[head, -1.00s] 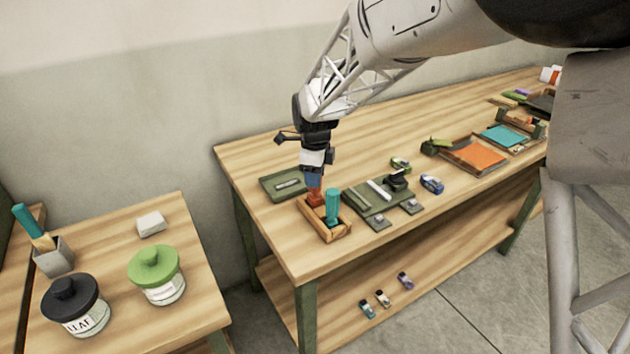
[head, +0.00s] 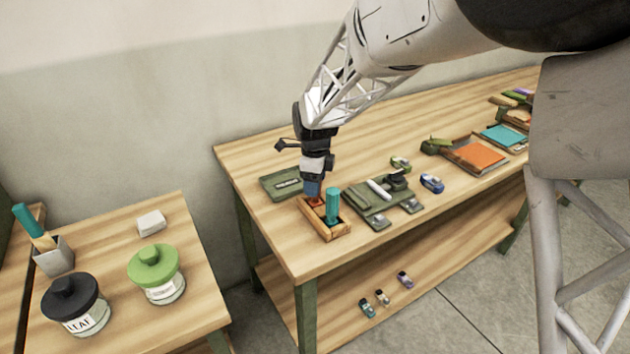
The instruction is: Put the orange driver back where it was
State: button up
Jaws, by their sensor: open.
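The orange driver (head: 316,200) stands in the back part of a small wooden holder (head: 330,237) on the long table. Only a little of its orange shows, low in the holder, under my gripper. My gripper (head: 313,190) points down over it, with its fingertips at the driver's top. The jaws are open; whether they touch the driver is too small to tell. A teal driver (head: 333,204) stands upright in the same holder, just to the right of my gripper.
A green tray (head: 283,184) lies left of the holder. A green board (head: 368,203) with small tools lies close on the right. Tape rolls (head: 432,183) and trays with orange (head: 481,157) and teal sheets are farther right. A side table with lidded jars (head: 157,267) stands at left.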

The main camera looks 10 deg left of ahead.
jog(key=shift+r, duration=0.15)
notch_tip(320, 180, up, 12)
dwell(0.7)
jog(key=shift+d, duration=0.1)
dwell(0.8)
jog(key=s+d+r+n, duration=0.25)
jog(key=s+d, duration=0.25)
jog(key=d, duration=0.3)
jog(key=s+d+r+n+t, duration=0.1)
jog(key=s+d+n, duration=0.25)
jog(key=d, duration=0.35)
jog(key=s+d+r+n, duration=0.2)
jog(key=s+d, duration=0.3)
jog(key=d, duration=0.3)
jog(key=s+d+f+n, duration=0.2)
jog(key=s+d+n, duration=0.3)
jog(key=s, duration=0.5)
jog(key=s+d+f+n+t, duration=0.1)
jog(key=s+d+n, duration=0.3)
jog(key=s+d, duration=0.4)
jog(key=s+f, duration=0.1)
jog(key=s, duration=0.1)
jog(key=shift+s+d+f+n+t, duration=0.3)
jog(key=shift+d+n, duration=0.1)
